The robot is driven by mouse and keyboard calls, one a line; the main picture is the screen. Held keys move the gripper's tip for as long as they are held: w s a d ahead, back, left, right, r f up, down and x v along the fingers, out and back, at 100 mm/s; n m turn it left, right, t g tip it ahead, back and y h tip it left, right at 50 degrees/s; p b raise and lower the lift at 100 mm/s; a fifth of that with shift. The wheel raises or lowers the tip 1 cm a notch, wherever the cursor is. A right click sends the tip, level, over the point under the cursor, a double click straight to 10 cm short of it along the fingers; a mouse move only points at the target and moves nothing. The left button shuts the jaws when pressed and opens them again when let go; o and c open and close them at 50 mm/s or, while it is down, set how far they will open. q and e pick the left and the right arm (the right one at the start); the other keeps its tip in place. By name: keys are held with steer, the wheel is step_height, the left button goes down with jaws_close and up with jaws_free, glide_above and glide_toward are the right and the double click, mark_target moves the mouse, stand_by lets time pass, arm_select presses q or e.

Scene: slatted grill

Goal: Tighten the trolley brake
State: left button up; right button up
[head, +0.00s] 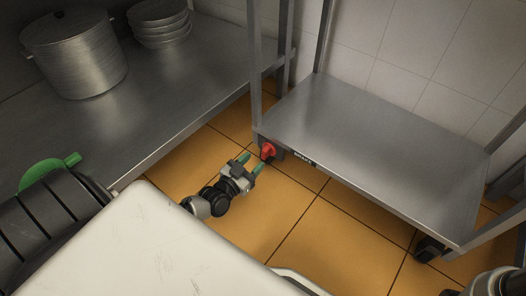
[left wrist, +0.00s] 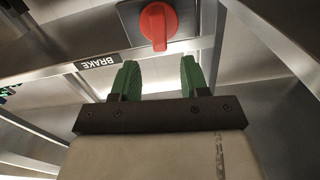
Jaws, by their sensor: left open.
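The trolley (head: 375,135) is a steel frame with a flat lower shelf, at the right in the head view. Its red brake knob (head: 267,151) sits at the near left corner of that shelf. In the left wrist view the knob (left wrist: 158,25) is a red disc with a raised grip bar, close to upright. A BRAKE label (left wrist: 97,61) is on the rail beside it. My left gripper (head: 251,164) is open, its green fingertips just short of the knob. In the left wrist view the fingers (left wrist: 156,80) point at the knob, apart from it, with nothing between them. My right gripper is not seen.
A steel counter (head: 165,85) with a large pot (head: 75,52) and stacked bowls (head: 160,22) stands at the left. A black caster (head: 430,248) is under the trolley's right corner. Orange tiled floor (head: 300,215) lies open in front of the trolley.

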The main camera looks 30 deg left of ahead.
mark_target(263, 152)
arm_select(q)
steer(key=w+b, duration=0.1)
steer(key=w, duration=0.3)
steer(key=shift+d+f+b, duration=0.15)
steer(key=shift+b, duration=0.25)
steer(key=shift+w, duration=0.55)
jaws_close()
